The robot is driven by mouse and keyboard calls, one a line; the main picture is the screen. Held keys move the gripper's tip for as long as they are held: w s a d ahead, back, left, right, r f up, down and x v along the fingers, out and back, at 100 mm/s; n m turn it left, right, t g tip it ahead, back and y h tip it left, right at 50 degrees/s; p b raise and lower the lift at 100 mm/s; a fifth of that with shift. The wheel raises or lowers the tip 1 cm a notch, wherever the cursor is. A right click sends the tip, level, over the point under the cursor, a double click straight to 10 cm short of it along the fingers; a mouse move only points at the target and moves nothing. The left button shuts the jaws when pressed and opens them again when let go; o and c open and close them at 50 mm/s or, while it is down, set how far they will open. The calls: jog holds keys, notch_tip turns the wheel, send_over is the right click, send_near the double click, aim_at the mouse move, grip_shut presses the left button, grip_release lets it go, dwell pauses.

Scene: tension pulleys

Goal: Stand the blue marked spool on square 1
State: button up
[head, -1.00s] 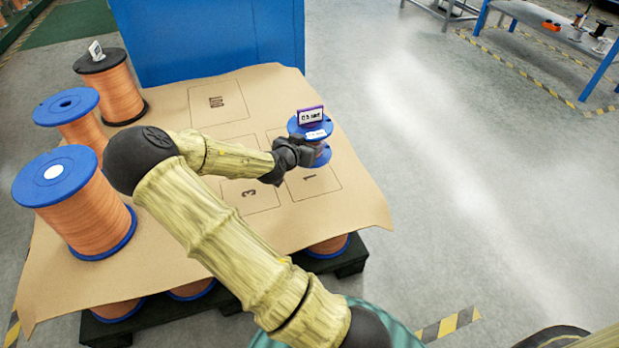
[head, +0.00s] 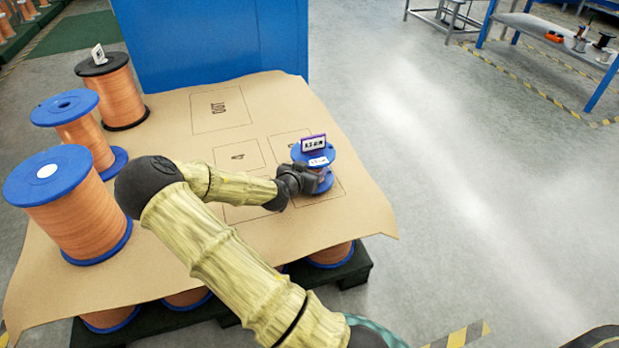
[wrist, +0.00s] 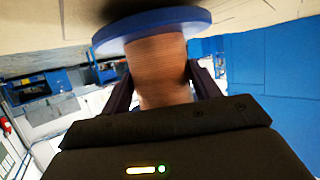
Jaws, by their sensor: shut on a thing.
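The blue marked spool (head: 318,154) has blue flanges, copper winding and a purple-framed tag on top. It is upright. My gripper (head: 312,184) is shut on its winding from the left; the wrist view shows the dark fingers on both sides of the winding (wrist: 160,72). Square 1 (head: 337,190) is a printed outline on the brown sheet. The spool is over its area and hides the numeral. In the wrist view one blue flange (wrist: 150,27) is near the sheet, with dark shadow beside it. I cannot tell whether it touches.
Large copper spools with blue (head: 68,200) and black (head: 110,90) flanges stand along the left of the brown sheet (head: 165,245). The OUT square (head: 221,108) and square 4 (head: 239,157) are empty. A blue block (head: 215,40) stands behind.

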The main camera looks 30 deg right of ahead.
jog(key=shift+f, duration=0.7)
jog(key=shift+f, duration=0.15)
jog(key=o, duration=1.4)
jog(key=shift+s+a+r, duration=0.15)
jog(key=shift+a+r, duration=0.05)
jog(key=shift+r, duration=0.05)
jog(key=p+v, duration=0.4)
jog(key=v, duration=0.7)
jog(key=shift+a+p, duration=0.3)
jog(key=shift+p, duration=0.1)
